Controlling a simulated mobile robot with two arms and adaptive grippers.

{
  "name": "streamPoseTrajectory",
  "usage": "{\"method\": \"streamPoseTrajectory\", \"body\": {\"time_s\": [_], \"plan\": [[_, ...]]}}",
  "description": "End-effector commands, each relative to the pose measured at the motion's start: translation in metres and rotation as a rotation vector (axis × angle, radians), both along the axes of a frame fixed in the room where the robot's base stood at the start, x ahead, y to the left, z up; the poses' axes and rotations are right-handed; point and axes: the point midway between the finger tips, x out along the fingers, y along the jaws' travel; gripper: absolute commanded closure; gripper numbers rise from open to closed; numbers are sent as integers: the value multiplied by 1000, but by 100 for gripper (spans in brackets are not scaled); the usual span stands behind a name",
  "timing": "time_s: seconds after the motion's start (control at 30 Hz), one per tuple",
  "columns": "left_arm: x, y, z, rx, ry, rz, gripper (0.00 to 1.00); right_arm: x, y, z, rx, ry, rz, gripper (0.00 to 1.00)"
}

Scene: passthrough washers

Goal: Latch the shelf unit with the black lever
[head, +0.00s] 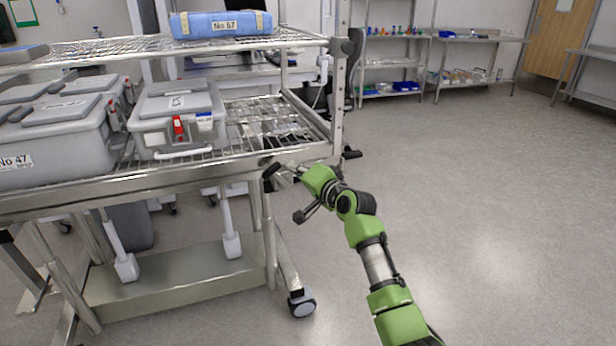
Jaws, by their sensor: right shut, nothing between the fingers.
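The shelf unit (150,182) is a metal wire-shelf rack on casters, at the left and centre of the head view. A black lever end (271,171) shows at the front right corner of its middle shelf. Another black knob or lever end (351,153) sticks out at the right post. My right gripper (287,172) is at that front corner, just right of the front black end, shut and empty. I cannot tell whether it touches the lever, since the wrist covers part of the area. My left gripper is not in view.
Grey lidded boxes (180,115) stand on the middle shelf, and a blue wrapped pack (221,24) lies on the top shelf. A caster (302,303) stands at the lower right corner. Open floor (480,200) lies to the right, with wall shelves (391,70) behind.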

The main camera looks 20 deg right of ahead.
Motion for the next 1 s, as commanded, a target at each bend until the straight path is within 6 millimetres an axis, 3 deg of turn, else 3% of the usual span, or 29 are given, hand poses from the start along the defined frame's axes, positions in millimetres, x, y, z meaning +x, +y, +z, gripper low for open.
{"method": "streamPoseTrajectory", "body": {"time_s": [0.2, 0.4, 0.6, 1.0], "plan": [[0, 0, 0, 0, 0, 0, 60, -36, -10, 4, -1, -1, -2, 100], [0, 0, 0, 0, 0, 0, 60, -60, -16, 8, -1, -1, -2, 100], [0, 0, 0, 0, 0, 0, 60, -69, -18, 9, 0, -1, -1, 100], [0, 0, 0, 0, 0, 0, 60, -69, -18, 10, 0, -2, -1, 100]]}}
